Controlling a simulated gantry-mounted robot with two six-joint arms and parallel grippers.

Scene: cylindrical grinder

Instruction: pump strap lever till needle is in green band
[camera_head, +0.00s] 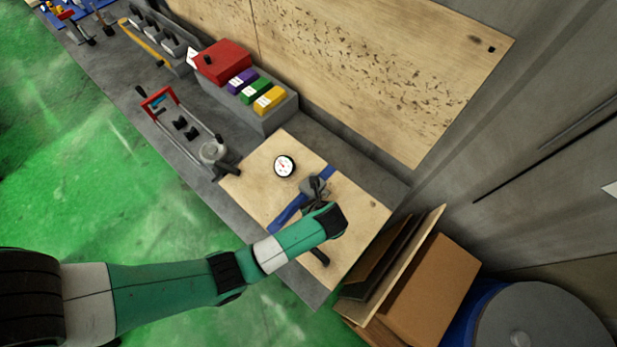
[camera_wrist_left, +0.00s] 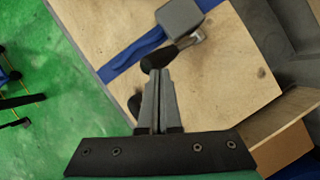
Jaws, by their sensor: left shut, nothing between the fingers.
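A blue strap (camera_head: 286,219) runs across the wooden board, with a grey metal ratchet (camera_head: 313,186) on it. In the left wrist view the strap (camera_wrist_left: 135,55), the grey ratchet block (camera_wrist_left: 181,17) and its black-gripped lever (camera_wrist_left: 158,58) show. A round white gauge (camera_head: 285,166) lies on the board beside the strap; its needle and bands are too small to read. My left gripper (camera_head: 318,205) is over the ratchet. In the wrist view its shut fingers (camera_wrist_left: 158,72) are empty, tips at the lever's black grip; contact is unclear. My right gripper is out of view.
A red-handled frame tool (camera_head: 158,98) lies left of the board (camera_head: 253,182). Cardboard (camera_head: 430,290) stands past the board's right edge. A dark piece (camera_head: 320,257) is near the front edge.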

